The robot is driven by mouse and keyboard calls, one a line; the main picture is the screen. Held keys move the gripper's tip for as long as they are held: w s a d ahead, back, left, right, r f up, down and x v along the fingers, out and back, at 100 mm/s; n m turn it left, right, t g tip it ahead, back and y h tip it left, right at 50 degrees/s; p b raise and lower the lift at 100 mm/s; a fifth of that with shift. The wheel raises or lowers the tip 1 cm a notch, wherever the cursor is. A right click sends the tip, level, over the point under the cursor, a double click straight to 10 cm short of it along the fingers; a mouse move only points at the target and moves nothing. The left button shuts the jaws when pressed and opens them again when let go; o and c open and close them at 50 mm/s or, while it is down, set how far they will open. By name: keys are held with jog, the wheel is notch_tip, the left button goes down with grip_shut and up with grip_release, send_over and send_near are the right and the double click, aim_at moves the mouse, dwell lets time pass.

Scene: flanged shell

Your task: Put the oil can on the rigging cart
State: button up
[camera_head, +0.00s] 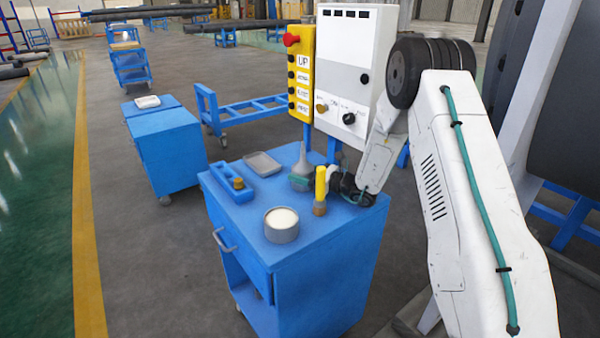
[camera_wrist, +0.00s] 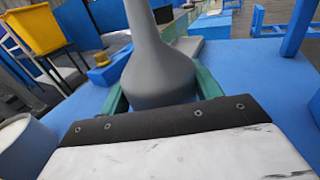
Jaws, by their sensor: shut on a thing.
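The oil can (camera_head: 301,168) is grey with a round body and a tall tapering spout. It is upright at the back of the nearest blue cart's top (camera_head: 247,212). My gripper (camera_head: 300,182) is shut on its lower body. I cannot tell whether the base touches the cart top. A second blue cart (camera_head: 165,140) stands behind to the left, with a light tray (camera_head: 147,102) on it. No label shows which is the rigging cart.
The nearest cart also holds a round tin (camera_head: 281,226), a yellow-handled tool (camera_head: 320,188), a blue block with a brass knob (camera_head: 232,184) and a grey tray (camera_head: 263,163). A white and yellow control panel (camera_head: 345,70) stands behind. Open floor lies left of the carts.

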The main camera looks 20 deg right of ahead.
jog(key=shift+a, duration=0.6)
jog(key=o, duration=1.1)
jog(key=shift+f, duration=0.15)
jog(key=shift+o, duration=0.2)
jog(key=shift+d, duration=0.1)
jog(key=v, duration=1.2)
jog(key=shift+w+r, duration=0.1)
jog(key=shift+r, duration=0.1)
